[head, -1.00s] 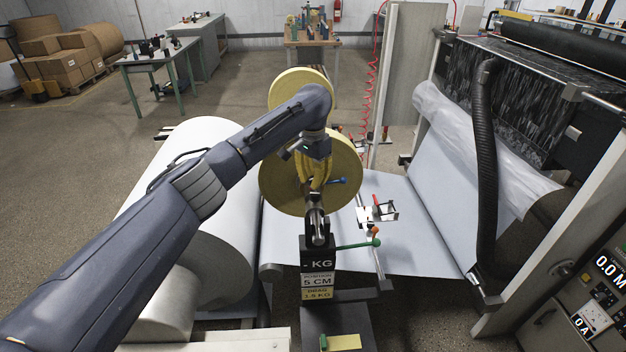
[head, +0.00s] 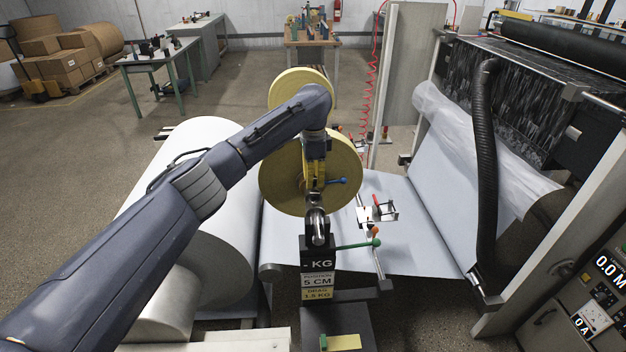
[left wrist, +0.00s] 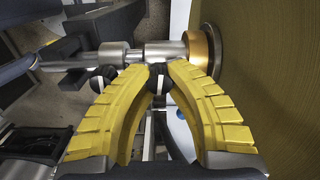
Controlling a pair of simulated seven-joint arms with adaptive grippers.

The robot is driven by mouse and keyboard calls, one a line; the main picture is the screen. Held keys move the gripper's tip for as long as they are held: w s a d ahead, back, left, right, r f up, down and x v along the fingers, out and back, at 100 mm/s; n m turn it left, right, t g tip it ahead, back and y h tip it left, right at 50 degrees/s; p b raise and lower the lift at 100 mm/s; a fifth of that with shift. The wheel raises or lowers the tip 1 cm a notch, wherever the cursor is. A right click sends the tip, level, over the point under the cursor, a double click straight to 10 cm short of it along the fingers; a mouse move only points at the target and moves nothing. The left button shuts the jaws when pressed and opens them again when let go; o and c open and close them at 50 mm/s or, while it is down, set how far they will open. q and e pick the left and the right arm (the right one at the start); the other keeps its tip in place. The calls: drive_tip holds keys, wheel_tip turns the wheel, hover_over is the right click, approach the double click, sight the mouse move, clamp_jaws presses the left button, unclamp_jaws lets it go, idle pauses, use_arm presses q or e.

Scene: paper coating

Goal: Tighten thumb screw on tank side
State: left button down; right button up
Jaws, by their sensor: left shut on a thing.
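My left gripper (head: 314,184) has yellow ribbed fingers and is in front of the large yellow disc (head: 343,160). In the left wrist view its fingertips (left wrist: 157,75) meet on a small dark knob (left wrist: 158,86) just below a silver shaft. I take this knob for the thumb screw; the fingers hide part of it. The shaft (left wrist: 140,53) runs to a brass collar (left wrist: 197,48) at the disc's face. No tank can be made out for certain around the knob. My right gripper is not in view.
A post with a KG label (head: 318,264) stands below the gripper. A green-knobbed lever (head: 357,245) and a blue-ended handle (head: 338,181) stick out to the right. A white paper roll (head: 190,150) lies left; a pale web (head: 420,245) runs right toward the machine.

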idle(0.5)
use_arm(q)
drive_tip(key=c, duration=1.1)
unclamp_jaws()
drive_tip(key=shift+r, duration=4)
